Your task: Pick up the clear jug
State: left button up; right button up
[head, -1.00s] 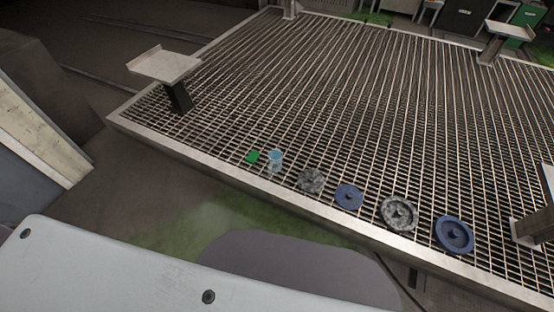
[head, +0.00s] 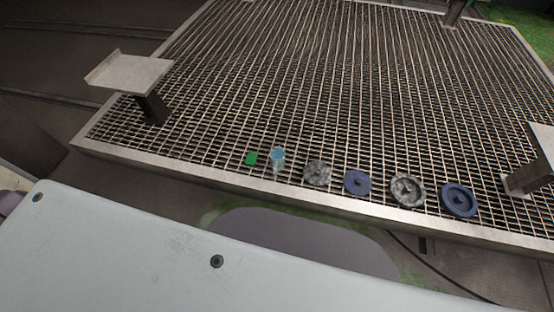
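A small clear jug with a light blue tint (head: 277,159) stands on the metal grating, near its front edge. Neither of my grippers shows in the head view.
Several wheel-like discs lie in a row right of the jug, among them a blue one (head: 357,182) and a far-right blue one (head: 459,200). The grating platform (head: 230,188) has a raised metal edge. Pedestals stand at left (head: 130,75) and right (head: 541,150).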

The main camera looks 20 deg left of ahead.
aim_at(278, 154)
jog(key=j+z, duration=0.2)
jog(key=j, duration=0.3)
jog(key=j+z, duration=0.25)
jog(key=j, duration=0.25)
jog(key=j+z, duration=0.2)
jog(key=j, duration=0.3)
jog(key=k+j+z, duration=0.1)
jog(key=j+z, duration=0.15)
jog(key=j, duration=0.2)
jog(key=k+j+z, duration=0.2)
jog(key=j, duration=0.3)
jog(key=i, duration=0.1)
